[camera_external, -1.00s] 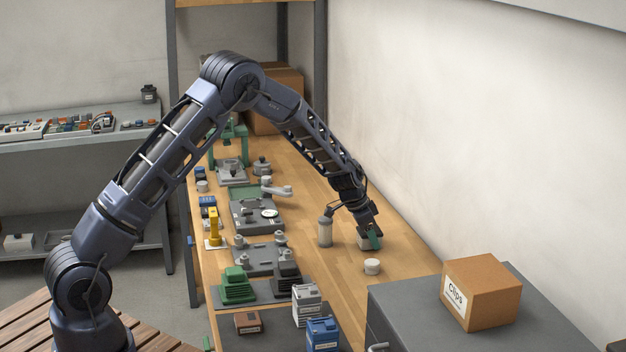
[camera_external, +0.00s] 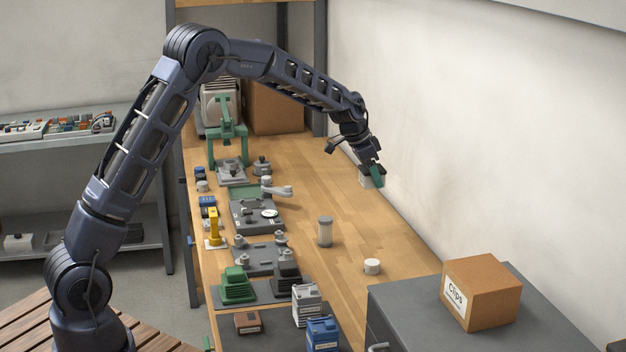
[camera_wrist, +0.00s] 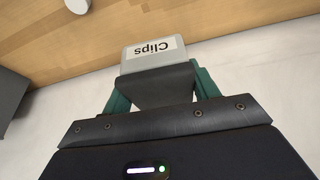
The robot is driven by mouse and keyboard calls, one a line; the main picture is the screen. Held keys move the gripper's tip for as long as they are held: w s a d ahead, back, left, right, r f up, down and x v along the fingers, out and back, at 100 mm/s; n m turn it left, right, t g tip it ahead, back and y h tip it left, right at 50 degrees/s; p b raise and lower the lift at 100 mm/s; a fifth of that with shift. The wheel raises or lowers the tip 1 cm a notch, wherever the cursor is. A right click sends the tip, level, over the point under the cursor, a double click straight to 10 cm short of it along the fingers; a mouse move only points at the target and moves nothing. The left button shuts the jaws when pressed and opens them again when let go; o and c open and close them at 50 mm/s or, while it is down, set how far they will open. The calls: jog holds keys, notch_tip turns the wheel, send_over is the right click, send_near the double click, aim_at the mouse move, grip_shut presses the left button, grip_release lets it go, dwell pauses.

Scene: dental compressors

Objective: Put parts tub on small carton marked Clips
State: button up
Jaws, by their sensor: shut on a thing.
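The parts tub (camera_external: 365,179) is small and light grey, and its white label reads "Clips" in the wrist view (camera_wrist: 153,50). My gripper (camera_external: 374,174) is shut on the tub, its green fingers on either side of it, as the wrist view (camera_wrist: 160,82) also shows. The tub hangs above the back right of the wooden bench, near the wall. The small carton marked Clips (camera_external: 488,288) is a brown box on the grey cabinet, at the right front, well apart from my gripper. Its top looks bare.
The grey cabinet (camera_external: 410,300) has free room around the carton. Several machine parts line the bench's left side. The wall is close on the right.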

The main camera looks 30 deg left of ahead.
jog(key=shift+r, duration=0.45)
jog(key=shift+s+d, duration=0.1)
jog(key=shift+d, duration=0.05)
jog(key=s+d+r+m, duration=0.1)
jog(key=s+d+r, duration=0.3)
jog(key=d, duration=0.5)
jog(key=s+d+r+m, duration=0.1)
jog(key=s+d+r, duration=0.35)
jog(key=d, duration=0.35)
notch_tip(320, 180, up, 22)
jog(key=m+g+h, duration=0.1)
jog(key=m+g, duration=0.2)
jog(key=m, duration=0.3)
send_over(492, 275)
jog(key=a, duration=0.1)
jog(key=f, duration=1.9)
jog(key=shift+a+f, duration=0.2)
jog(key=shift+f, duration=0.05)
jog(key=shift+f, duration=0.15)
